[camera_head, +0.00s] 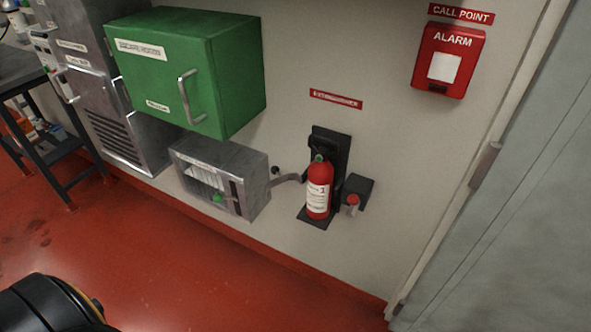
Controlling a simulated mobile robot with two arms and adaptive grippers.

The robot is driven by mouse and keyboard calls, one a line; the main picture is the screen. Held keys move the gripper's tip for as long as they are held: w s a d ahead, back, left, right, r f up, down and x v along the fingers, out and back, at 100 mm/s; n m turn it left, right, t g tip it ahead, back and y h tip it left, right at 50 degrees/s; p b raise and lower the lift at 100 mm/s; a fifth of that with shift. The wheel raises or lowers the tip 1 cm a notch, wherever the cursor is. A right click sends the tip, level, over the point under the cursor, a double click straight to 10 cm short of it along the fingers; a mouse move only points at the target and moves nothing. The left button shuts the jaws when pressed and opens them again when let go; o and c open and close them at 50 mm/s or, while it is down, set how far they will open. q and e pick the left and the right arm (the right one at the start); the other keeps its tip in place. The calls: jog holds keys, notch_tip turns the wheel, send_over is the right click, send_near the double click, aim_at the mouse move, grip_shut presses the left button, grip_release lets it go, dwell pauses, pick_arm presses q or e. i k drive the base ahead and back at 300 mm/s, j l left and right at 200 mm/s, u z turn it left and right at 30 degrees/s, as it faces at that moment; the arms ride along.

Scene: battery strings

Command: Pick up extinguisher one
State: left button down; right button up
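The extinguisher (319,190) is a small red cylinder with a white label that appears to carry a "1". It stands upright in a black wall bracket (341,152) under a red sign on the wall. Its top is dark with a bit of green. A grey curved piece (287,179) reaches from the left toward the bracket; I cannot tell whether it touches the extinguisher. Neither of my grippers is in view. A black rounded part at the bottom left corner seems to be mine.
Left of the extinguisher are a metal wall box (256,180) and a green cabinet (240,80). Right of it is a small dark box (361,185) with a red-topped item (352,203). A red alarm (448,60) and door (510,220) are farther right. The red floor (210,270) in front is clear.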

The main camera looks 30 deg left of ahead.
aim_at(320, 172)
jog(key=i+j+z, duration=0.1)
jog(key=j+z, duration=0.3)
jog(key=i+j+z, duration=0.1)
jog(key=j+z, duration=0.55)
jog(key=j, duration=2.3)
jog(key=k+l, duration=0.1)
jog(key=l, duration=0.25)
jog(key=k+l+u, duration=0.15)
jog(key=l, duration=0.25)
